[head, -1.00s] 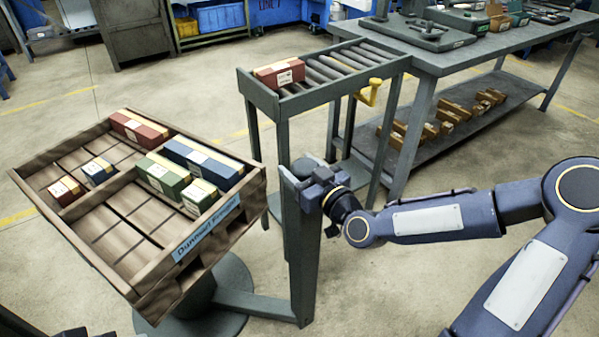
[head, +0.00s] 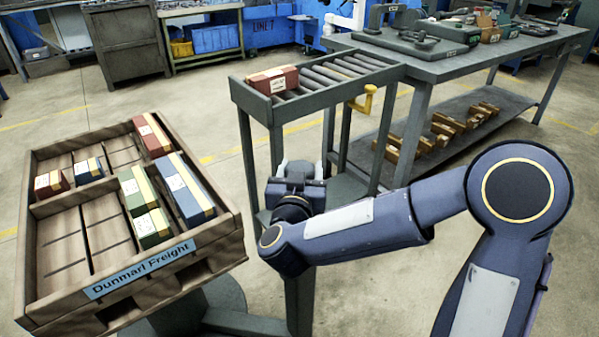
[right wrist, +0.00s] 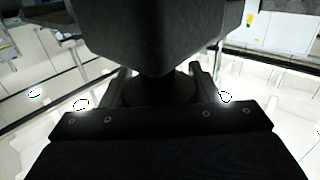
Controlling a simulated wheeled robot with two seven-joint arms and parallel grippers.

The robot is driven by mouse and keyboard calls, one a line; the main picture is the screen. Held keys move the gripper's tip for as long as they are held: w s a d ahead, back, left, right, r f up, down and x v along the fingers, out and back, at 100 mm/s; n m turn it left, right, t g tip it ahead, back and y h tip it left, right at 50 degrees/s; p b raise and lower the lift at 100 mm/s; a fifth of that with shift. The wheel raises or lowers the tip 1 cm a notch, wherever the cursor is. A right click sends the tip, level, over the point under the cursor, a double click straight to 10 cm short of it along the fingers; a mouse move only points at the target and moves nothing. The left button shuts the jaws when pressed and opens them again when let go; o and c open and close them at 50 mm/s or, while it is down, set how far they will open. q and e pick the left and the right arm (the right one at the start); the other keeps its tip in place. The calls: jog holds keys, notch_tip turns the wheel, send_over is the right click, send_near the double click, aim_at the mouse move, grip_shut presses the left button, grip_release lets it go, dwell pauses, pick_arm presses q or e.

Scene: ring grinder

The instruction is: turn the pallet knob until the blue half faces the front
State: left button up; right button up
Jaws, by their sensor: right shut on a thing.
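The wooden pallet (head: 62,242) with a blue "Dunmarl Freight" label (head: 138,270) stands tilted at the left of the head view. A long blue box (head: 188,190) and two green boxes (head: 137,190) lie in its right part. My right gripper (head: 300,170) is right of the pallet, above the grey post (head: 300,305). It is shut on the pallet knob, which the gripper hides in the head view. In the right wrist view a dark, round part (right wrist: 160,90) sits between the two fingers; no blue half can be made out there. My left gripper is out of view.
A roller stand (head: 330,85) with a red box (head: 272,80) and a yellow handle (head: 363,102) stands behind my right gripper. A grey workbench (head: 470,58) is at the back right. A long red box (head: 152,135) and small red and blue boxes also lie on the pallet.

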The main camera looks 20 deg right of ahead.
jog(key=shift+d+m+h, duration=0.1)
jog(key=shift+m+h, duration=0.2)
jog(key=shift+h, duration=0.1)
jog(key=o, duration=1)
jog(key=shift+p+v, duration=0.5)
jog(key=shift+v, duration=3.4)
jog(key=shift+r, duration=0.1)
